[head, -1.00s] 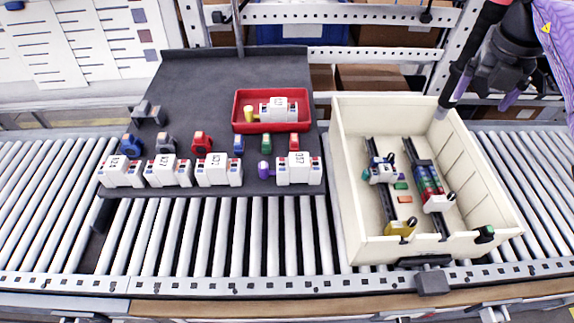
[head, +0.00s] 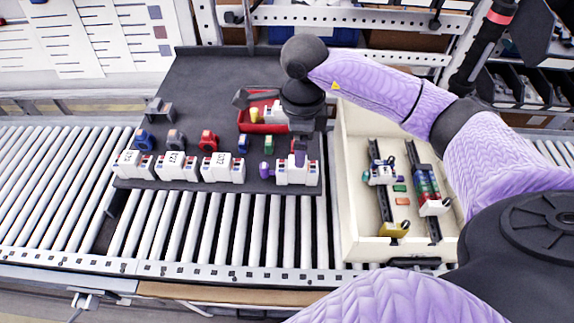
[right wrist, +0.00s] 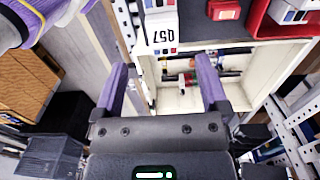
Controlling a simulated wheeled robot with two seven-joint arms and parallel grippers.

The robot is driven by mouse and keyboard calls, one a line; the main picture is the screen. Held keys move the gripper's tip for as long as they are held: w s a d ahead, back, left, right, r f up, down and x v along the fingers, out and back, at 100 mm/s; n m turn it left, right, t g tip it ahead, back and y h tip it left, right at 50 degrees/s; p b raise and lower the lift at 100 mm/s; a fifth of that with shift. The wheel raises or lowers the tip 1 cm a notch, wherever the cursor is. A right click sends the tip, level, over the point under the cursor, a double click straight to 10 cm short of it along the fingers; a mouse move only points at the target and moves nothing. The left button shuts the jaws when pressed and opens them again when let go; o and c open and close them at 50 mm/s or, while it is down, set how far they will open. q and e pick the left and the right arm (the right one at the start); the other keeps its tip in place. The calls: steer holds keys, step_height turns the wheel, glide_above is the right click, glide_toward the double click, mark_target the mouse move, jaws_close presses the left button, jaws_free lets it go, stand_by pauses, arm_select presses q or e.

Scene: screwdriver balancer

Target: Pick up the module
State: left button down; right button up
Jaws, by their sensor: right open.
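Several white modules stand in a row on the front of the dark grey tray (head: 215,80). The rightmost module (head: 290,175) is partly covered by my right gripper (head: 300,157), which hangs just over it, pointing down. In the right wrist view, a labelled white module (right wrist: 160,25) is at the top, beyond the open fingers of my right gripper (right wrist: 164,85); nothing is between the fingers. Another white module (head: 277,113) lies in the red bin (head: 246,127), partly hidden by my right wrist. My left gripper is out of view.
A cream crate (head: 357,215) with two rails and mounted parts stands right of the tray. Small coloured parts, including a red one (head: 209,141), stand behind the modules. The roller conveyor (head: 60,190) is clear at left.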

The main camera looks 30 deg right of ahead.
mark_target(297, 171)
steer(key=f, duration=0.7)
steer(key=shift+w+p, duration=0.2)
steer(key=shift+p, duration=0.15)
steer(key=shift+r, duration=0.1)
jaws_close()
